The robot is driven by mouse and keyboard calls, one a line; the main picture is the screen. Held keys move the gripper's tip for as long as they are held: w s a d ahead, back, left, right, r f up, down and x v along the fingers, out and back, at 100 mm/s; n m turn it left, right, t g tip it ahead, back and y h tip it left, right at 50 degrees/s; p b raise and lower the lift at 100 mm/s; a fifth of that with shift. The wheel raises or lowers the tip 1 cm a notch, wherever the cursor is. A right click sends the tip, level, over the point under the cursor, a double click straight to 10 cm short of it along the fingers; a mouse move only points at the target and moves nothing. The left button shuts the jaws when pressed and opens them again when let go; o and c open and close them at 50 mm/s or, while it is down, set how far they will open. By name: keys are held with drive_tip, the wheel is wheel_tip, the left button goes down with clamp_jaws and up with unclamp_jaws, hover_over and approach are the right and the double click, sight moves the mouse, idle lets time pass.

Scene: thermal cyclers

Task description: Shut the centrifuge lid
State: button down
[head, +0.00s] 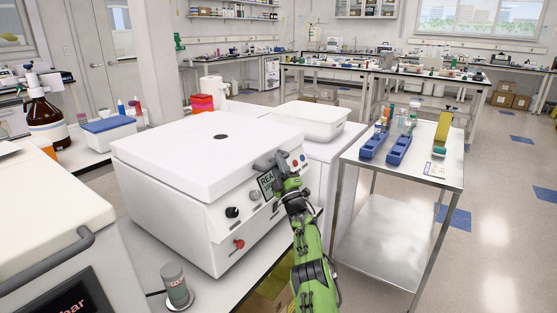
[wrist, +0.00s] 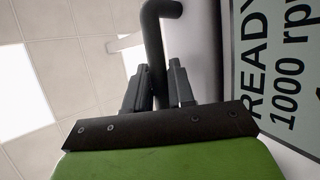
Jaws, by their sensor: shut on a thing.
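The white centrifuge (head: 180,205) stands on the bench in the middle of the head view. Its lid (head: 190,150) lies flat over the body, and I see no clear gap along the visible edges. The dark lid handle (head: 262,163) sticks out at the front right edge. My gripper (head: 282,165) is at this handle, on the end of my green arm. In the wrist view my gripper (wrist: 156,85) has its two fingers on either side of the dark handle bar (wrist: 152,35), shut on it. The display (wrist: 275,80) beside it reads READY, 1000 rpm.
Another machine (head: 45,225) stands at the near left, with a grey capped container (head: 176,284) between. A white lidded box (head: 311,121) is behind the centrifuge. A metal cart (head: 430,185) with blue racks (head: 398,150) stands to the right. Open floor lies further right.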

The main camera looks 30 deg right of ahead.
drive_tip(key=shift+w+a+f+y, duration=0.15)
drive_tip(key=shift+f+y, duration=0.15)
drive_tip(key=shift+f, duration=0.1)
drive_tip(key=c, duration=1.1)
unclamp_jaws()
drive_tip(key=shift+o, duration=0.2)
drive_tip(key=shift+p, duration=0.3)
drive_tip(key=shift+f+p, duration=0.15)
drive_tip(key=shift+p, duration=0.3)
drive_tip(key=p+v, duration=0.5)
drive_tip(key=v, duration=1)
drive_tip(key=shift+s, duration=0.35)
